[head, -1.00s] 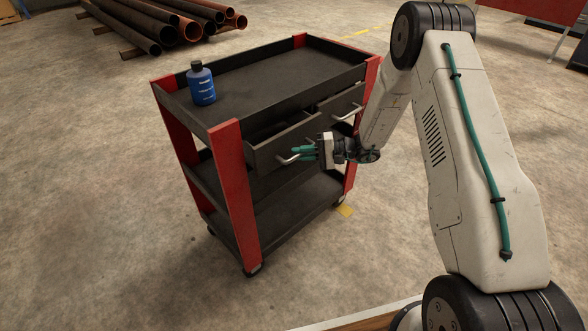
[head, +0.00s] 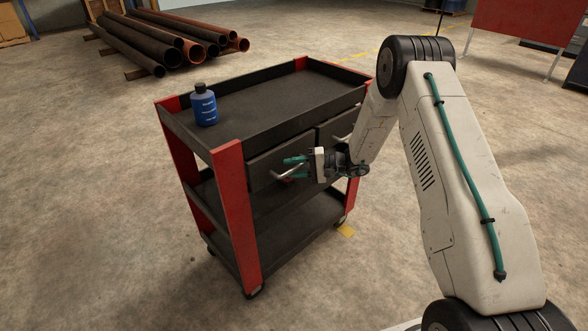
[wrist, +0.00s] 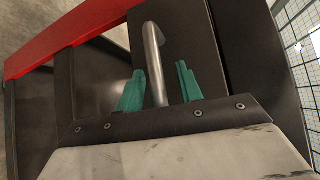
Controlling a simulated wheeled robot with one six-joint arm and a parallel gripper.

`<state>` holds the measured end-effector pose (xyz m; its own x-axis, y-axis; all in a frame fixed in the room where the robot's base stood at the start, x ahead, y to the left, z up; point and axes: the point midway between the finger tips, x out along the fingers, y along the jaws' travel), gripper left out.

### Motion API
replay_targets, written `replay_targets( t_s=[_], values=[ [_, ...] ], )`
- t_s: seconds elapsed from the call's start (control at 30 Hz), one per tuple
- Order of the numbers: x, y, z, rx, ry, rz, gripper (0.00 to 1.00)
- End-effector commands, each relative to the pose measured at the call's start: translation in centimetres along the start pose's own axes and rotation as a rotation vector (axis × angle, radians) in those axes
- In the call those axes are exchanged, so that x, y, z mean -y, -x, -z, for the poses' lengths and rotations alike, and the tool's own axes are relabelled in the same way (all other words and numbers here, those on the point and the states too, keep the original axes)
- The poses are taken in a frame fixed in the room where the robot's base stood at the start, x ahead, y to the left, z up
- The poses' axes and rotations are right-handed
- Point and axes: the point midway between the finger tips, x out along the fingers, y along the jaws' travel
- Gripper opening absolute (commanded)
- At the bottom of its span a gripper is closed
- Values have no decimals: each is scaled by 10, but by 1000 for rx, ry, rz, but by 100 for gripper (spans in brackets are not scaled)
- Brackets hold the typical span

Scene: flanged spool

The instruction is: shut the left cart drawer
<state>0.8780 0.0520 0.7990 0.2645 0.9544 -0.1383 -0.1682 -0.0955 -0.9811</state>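The left cart drawer (head: 264,168) has a dark front that looks flush with the cart's face in the head view. Its bar handle (head: 283,172) is pale metal. My gripper (head: 292,168) is at this handle with its green fingers apart. In the wrist view the handle (wrist: 154,62) runs between the two fingers, with visible gaps on both sides, so my gripper (wrist: 160,88) is open around it. The drawer front (wrist: 188,45) fills the area behind. The handle's near end is hidden by the gripper body.
The cart (head: 228,190) has red corner posts and dark shelves. A blue bottle (head: 205,108) stands upright on its top. The right drawer (head: 330,128) looks shut. Pipes (head: 170,42) lie far behind. The floor left of the cart is clear.

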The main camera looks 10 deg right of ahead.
Motion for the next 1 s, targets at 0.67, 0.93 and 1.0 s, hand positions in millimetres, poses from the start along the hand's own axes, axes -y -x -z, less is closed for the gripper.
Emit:
replay_targets(
  t_s=[0.67, 0.93, 1.0],
  values=[
    [0, 70, 0, 0, -1, 0, 36],
    [0, 78, 0, 1, -1, 0, 36],
    [0, 78, 0, 2, -1, 0, 36]
  ],
)
